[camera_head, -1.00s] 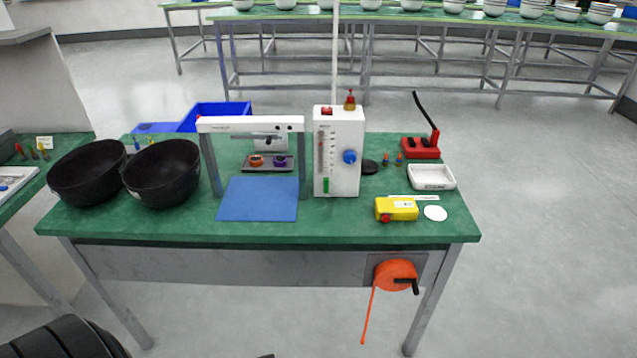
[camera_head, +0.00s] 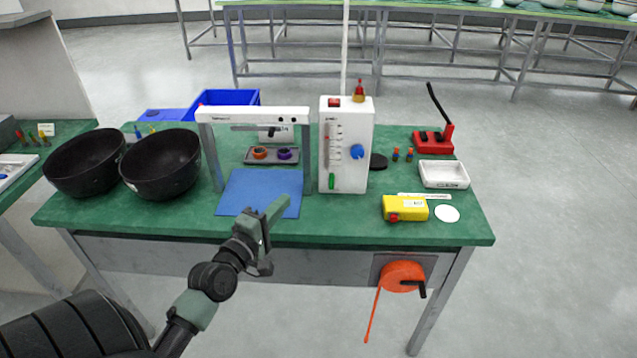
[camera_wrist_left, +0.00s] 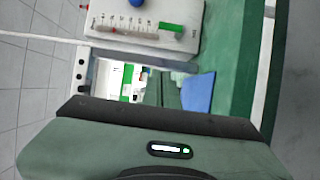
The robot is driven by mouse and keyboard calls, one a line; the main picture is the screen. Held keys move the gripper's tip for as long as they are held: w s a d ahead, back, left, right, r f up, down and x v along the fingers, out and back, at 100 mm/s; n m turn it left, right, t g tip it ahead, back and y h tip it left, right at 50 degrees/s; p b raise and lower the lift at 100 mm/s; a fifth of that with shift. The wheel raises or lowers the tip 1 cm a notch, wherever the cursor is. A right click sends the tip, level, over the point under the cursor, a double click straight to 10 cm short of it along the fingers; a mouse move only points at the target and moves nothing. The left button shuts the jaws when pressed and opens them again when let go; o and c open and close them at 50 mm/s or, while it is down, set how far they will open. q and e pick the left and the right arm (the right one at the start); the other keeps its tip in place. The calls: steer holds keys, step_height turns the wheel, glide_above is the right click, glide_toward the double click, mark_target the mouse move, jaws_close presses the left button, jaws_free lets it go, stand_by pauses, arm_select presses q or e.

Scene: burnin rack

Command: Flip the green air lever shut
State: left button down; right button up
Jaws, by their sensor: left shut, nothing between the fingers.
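The green air lever (camera_head: 333,181) is low on the front face of the white panel box (camera_head: 358,187); it stands upright in the head view. In the left wrist view the lever (camera_wrist_left: 171,27) shows near the top, with the box around it. My left gripper (camera_head: 279,206) is shut and empty. It is in front of the table, its tips over the blue mat (camera_head: 236,196), left of and apart from the lever. My right gripper is not in view.
A white gantry frame (camera_head: 252,114) stands left of the box, with black bowls (camera_head: 160,165) further left. A yellow device (camera_head: 405,208) and white tray (camera_head: 444,174) lie to the right. An orange reel (camera_head: 402,276) hangs on the table front.

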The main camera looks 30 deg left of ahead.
mark_target(310, 172)
arm_select(q)
steer(key=shift+w, duration=0.1)
steer(key=w, duration=0.6)
steer(key=w+a, duration=0.1)
steer(key=w, duration=0.3)
steer(key=shift+w+a+p, duration=0.1)
steer(key=shift+p, duration=0.3)
steer(key=d, duration=0.1)
steer(key=d+p, duration=0.1)
steer(key=d, duration=0.1)
steer(key=shift+w+d, duration=0.15)
steer(key=shift+w, duration=0.25)
steer(key=shift+w+d, duration=0.1)
steer(key=shift+d, duration=0.2)
